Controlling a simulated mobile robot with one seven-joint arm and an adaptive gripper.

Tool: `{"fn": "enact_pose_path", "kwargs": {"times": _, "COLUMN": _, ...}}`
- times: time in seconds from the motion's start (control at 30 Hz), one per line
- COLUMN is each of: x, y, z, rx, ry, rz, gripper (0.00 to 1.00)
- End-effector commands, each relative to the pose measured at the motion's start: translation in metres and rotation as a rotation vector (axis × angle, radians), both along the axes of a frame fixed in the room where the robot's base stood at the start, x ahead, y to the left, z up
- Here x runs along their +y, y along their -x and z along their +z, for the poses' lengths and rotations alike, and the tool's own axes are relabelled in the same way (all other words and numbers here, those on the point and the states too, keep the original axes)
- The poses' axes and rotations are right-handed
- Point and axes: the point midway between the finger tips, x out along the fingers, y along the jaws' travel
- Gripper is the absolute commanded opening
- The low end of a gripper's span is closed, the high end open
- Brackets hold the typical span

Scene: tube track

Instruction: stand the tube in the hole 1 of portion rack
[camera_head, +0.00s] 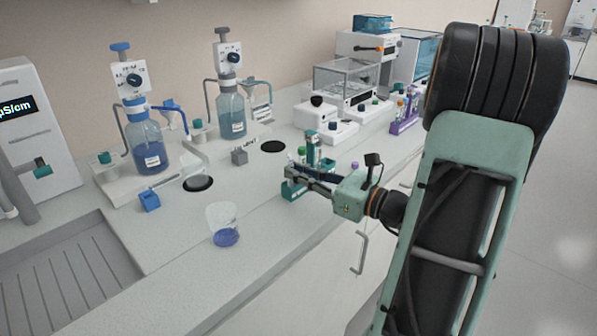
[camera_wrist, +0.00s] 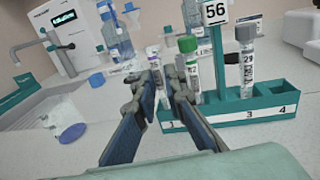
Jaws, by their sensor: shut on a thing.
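My gripper (camera_wrist: 163,82) is shut on a tube (camera_wrist: 154,62) with a pale, purplish cap. The teal portion rack (camera_wrist: 262,108) has a front edge numbered 1, 3 and 4. The held tube is at the rack's left end, by the number 1; I cannot tell whether its bottom is in the hole. In the head view my gripper (camera_head: 288,172) is over the rack (camera_head: 291,194).
A sign marked 56 (camera_wrist: 215,12) rises from the rack. A beaker with blue liquid (camera_head: 224,226) stands on the bench at front left. Blue-liquid bottles (camera_head: 147,146) stand behind. A purple rack (camera_head: 405,124) is farther right. The bench front between beaker and rack is clear.

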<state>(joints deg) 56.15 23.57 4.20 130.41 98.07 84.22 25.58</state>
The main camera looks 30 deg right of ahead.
Motion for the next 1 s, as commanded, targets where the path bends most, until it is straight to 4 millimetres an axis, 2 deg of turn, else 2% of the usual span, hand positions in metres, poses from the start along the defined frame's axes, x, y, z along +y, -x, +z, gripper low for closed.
{"fn": "enact_pose_path", "kwargs": {"times": 0.17, "x": 0.0001, "y": 0.0, "z": 0.0003, "rx": 0.0, "ry": 0.0, "rz": 0.0, "gripper": 0.0}}
{"fn": "enact_pose_path", "kwargs": {"times": 0.2, "x": 0.0001, "y": 0.0, "z": 0.0003, "rx": 0.0, "ry": 0.0, "rz": 0.0, "gripper": 0.15}}
{"fn": "enact_pose_path", "kwargs": {"times": 0.37, "x": 0.0001, "y": 0.0, "z": 0.0003, "rx": 0.0, "ry": 0.0, "rz": 0.0, "gripper": 0.31}}
{"fn": "enact_pose_path", "kwargs": {"times": 1.0, "x": -0.0023, "y": 0.0037, "z": 0.0003, "rx": 0.0, "ry": 0.001, "rz": -0.001, "gripper": 0.31}}
